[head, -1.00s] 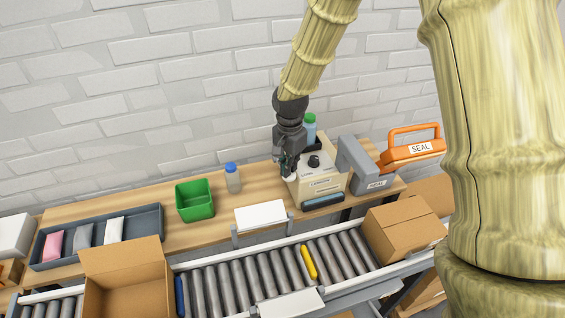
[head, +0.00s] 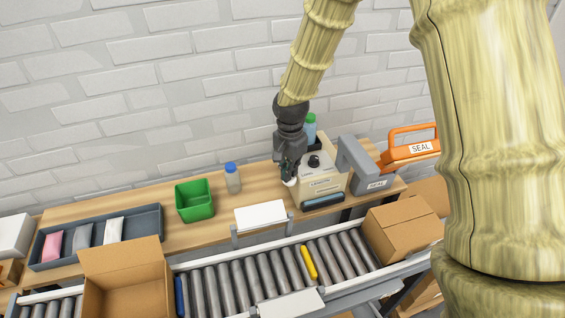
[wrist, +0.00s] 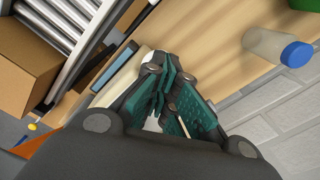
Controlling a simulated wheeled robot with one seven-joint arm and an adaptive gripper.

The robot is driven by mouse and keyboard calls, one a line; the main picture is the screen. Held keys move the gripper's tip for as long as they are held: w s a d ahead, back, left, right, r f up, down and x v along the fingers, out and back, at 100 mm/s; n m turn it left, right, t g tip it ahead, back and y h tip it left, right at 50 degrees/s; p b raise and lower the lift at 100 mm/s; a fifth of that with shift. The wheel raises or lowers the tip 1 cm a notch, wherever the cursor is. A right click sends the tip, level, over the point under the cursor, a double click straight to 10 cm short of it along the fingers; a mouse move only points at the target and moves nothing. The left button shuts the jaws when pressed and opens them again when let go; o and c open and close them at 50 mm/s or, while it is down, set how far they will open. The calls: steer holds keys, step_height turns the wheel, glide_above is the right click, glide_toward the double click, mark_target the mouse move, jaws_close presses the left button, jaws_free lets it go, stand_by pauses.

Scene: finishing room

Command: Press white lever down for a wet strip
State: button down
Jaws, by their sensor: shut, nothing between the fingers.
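The beige tape dispenser (head: 322,190) stands on the wooden bench, with a black knob on top and a blue strip along its front. The white lever (head: 290,182) shows as a small rounded white end at the dispenser's left side. My gripper (head: 288,170) is shut and empty, pointing down right above the lever's end; they look to be touching. In the wrist view, the green-padded fingers (wrist: 168,85) reach toward a white rounded end (wrist: 156,58) beside the dispenser's edge. The fingers hide much of the lever.
A blue-capped bottle (head: 233,178) and a green bin (head: 194,201) stand left on the bench. The roller conveyor (head: 250,278) runs in front, carrying cardboard boxes (head: 402,228).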

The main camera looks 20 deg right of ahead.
steer(key=shift+s+f, duration=0.2)
steer(key=shift+f, duration=0.35)
steer(key=shift+s+f, duration=0.2)
stand_by(0.7)
